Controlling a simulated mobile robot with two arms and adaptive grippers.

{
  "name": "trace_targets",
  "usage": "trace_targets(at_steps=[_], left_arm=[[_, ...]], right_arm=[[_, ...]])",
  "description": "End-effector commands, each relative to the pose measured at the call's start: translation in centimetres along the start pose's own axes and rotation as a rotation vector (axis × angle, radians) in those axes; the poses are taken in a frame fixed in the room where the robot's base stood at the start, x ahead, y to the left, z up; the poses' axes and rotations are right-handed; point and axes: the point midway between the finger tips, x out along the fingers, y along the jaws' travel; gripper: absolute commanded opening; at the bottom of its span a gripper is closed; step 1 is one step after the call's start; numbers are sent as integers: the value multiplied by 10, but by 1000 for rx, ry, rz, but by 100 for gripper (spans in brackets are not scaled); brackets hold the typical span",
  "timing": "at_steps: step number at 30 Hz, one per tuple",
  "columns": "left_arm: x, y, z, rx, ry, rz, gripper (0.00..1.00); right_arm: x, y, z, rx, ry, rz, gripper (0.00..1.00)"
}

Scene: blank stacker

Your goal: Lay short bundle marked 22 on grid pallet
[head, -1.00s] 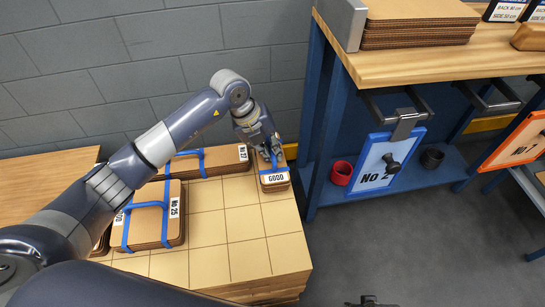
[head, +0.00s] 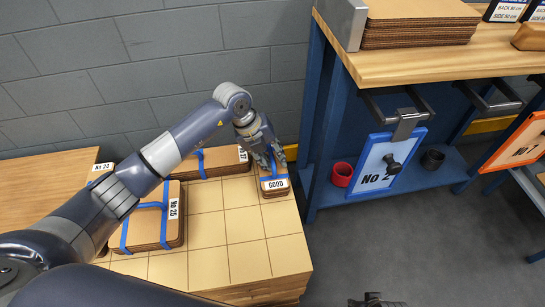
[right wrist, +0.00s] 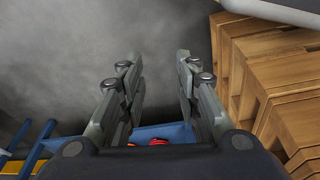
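The grid pallet (head: 210,235) is a tan stack with a square grid on top, at the lower left in the head view. A small strapped bundle (head: 275,193) lies flat at its right back edge; its label looks like "GOOD", and I cannot read 22 on it. A longer bundle (head: 213,162) lies along the back, its number partly hidden and not clearly readable. My left gripper (head: 272,168) is at the small bundle's blue strap, fingers spread, apparently not clamped. My right gripper (right wrist: 158,85) is open and empty in the right wrist view.
A bundle marked No 25 (head: 155,228) lies on the pallet's left; a No 24 label (head: 103,167) shows behind my arm. The pallet's middle and front are bare.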

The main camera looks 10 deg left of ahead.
Motion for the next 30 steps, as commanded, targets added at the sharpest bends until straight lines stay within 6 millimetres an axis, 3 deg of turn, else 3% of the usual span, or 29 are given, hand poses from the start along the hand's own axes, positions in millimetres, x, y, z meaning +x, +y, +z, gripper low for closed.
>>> trace_targets(at_steps=[11, 24, 30], left_arm=[[-2, 1, 0, -1, 2, 5, 29], [-91, 0, 1, 0, -3, 3, 29], [-116, 0, 0, -1, 0, 3, 29]], right_arm=[[0, 0, 0, 0, 3, -1, 30], [39, -2, 27, -4, -26, -4, 30], [48, -3, 34, -5, -31, -4, 30]])
